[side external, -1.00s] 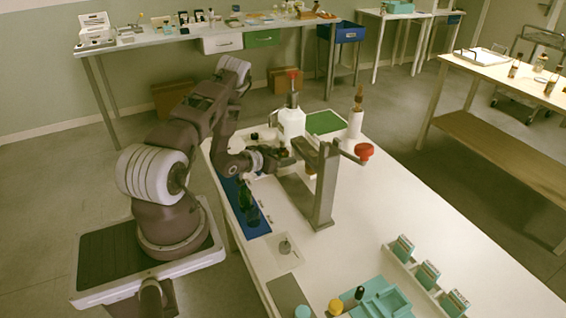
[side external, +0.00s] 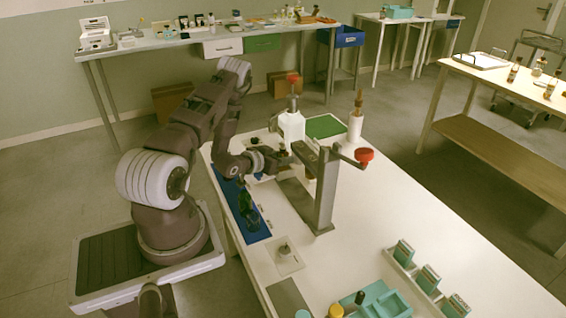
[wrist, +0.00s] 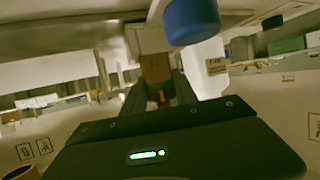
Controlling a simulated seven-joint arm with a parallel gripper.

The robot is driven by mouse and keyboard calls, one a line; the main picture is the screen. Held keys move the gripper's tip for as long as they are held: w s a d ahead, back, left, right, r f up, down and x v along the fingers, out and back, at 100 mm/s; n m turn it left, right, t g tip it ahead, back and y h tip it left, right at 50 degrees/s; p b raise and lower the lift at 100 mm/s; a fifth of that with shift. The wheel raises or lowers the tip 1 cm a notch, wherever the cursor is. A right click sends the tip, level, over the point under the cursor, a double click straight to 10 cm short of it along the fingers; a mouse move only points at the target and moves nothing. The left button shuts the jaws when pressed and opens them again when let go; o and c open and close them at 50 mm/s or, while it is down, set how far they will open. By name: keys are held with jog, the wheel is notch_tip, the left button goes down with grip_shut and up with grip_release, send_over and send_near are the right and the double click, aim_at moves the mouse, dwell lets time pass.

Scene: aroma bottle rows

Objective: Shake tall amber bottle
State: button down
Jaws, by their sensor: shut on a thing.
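The tall amber bottle (wrist: 156,70) shows as a brown body between my gripper's dark fingers in the wrist view. My gripper (wrist: 160,96) is shut on it. In the side view my gripper (side external: 284,157) is beside the upper part of a grey stand with a red knob (side external: 363,155). The stand hides most of the held bottle there, so its tilt and its height above the table cannot be told.
A white bottle with a red top (side external: 291,125) stands just behind my gripper. A white bottle with a brown neck (side external: 356,122) is to the right. Dark green bottles (side external: 247,208) are on a blue mat at left. Teal boxes (side external: 428,278) are at the front right.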

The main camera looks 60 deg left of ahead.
notch_tip(320, 180, up, 15)
jog(key=c, duration=1.5)
grip_release()
jog(key=shift+c, duration=0.2)
grip_shut()
jog(key=shift+r, duration=2.8)
notch_tip(320, 180, down, 6)
jog(key=shift+f, duration=0.15)
jog(key=shift+r, duration=0.3)
